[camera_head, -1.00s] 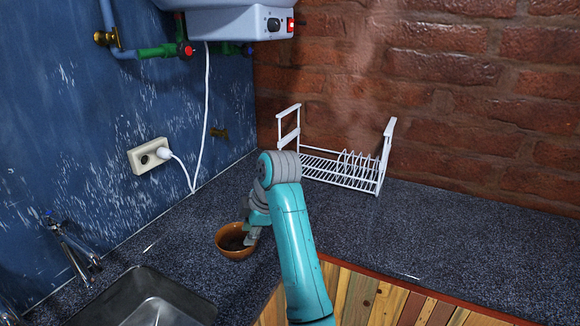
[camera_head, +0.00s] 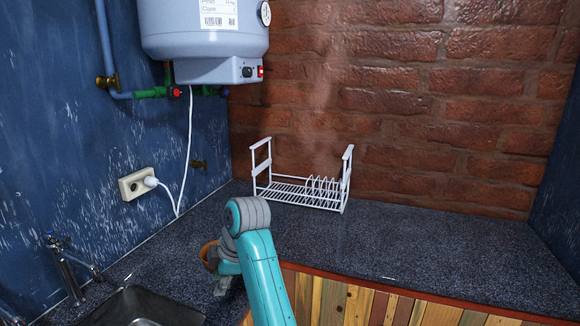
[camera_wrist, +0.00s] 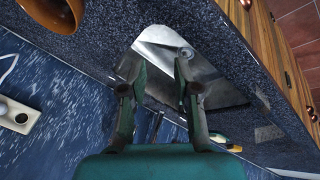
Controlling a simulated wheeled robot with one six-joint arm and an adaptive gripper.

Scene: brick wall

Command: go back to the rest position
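My gripper (camera_head: 226,284) hangs over the counter on the near side of a brown bowl (camera_head: 206,251), which my arm partly hides in the head view. In the wrist view my gripper (camera_wrist: 158,66) has its two dark green fingers spread apart, with nothing between them. The bowl (camera_wrist: 52,14) shows at the top left of the wrist view, apart from the fingers and cut off by the frame edge. The metal sink (camera_wrist: 195,70) lies beyond the fingers there.
The sink (camera_head: 140,308) and a tap (camera_head: 70,275) are at the lower left. A white dish rack (camera_head: 300,192) stands at the back by the brick wall. A boiler (camera_head: 205,40) hangs above, and a socket (camera_head: 135,184) is on the blue wall. The right counter (camera_head: 430,245) is clear.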

